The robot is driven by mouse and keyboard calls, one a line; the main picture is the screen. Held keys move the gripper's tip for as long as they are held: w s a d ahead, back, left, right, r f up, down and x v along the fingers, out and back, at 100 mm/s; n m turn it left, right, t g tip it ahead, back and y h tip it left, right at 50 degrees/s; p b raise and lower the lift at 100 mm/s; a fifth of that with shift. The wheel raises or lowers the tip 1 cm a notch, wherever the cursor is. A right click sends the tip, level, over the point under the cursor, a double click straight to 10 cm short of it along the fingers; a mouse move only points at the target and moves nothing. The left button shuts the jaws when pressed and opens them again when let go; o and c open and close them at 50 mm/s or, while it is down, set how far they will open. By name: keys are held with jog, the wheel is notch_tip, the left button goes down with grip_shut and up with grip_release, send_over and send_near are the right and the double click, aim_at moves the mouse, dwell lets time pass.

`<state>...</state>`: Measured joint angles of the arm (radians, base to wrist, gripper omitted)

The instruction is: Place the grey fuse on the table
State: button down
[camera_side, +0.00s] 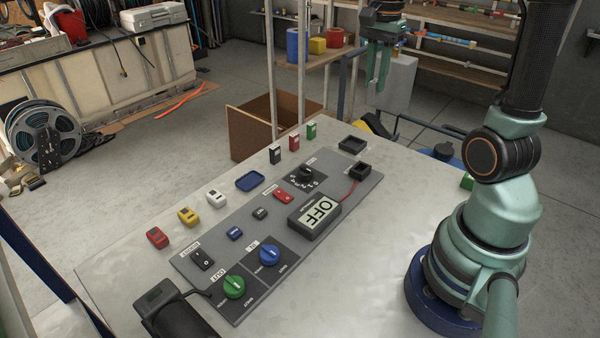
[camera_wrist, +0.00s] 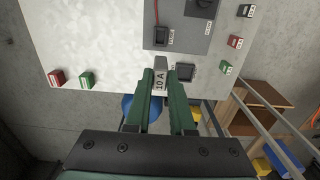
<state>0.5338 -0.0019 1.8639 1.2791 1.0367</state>
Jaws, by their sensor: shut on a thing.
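My gripper (camera_side: 378,85) is raised high, at the top of the side view. In the wrist view its green fingers (camera_wrist: 167,78) are shut on the grey fuse (camera_wrist: 160,80), which is marked "10 A". In the side view I cannot make out the fuse clearly. The pale table (camera_side: 345,265) lies below; it also shows in the wrist view (camera_wrist: 110,45), where the fuse overlaps its edge near the black tray.
A grey panel (camera_side: 215,262) with knobs, a meter (camera_side: 314,215) and a black socket (camera_side: 360,171) covers the middle. A black tray (camera_side: 352,145), a blue tray (camera_side: 250,181) and several coloured blocks stand around it. Bare table lies right of the panel.

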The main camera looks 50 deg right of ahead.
jog(key=s+d+f, duration=0.1)
jog(key=s+d, duration=0.1)
jog(key=d, duration=0.8)
jog(key=shift+d+f, duration=0.1)
jog(key=shift+f, duration=9.95)
jog(key=shift+f, duration=0.15)
jog(key=c, duration=0.8)
grip_release()
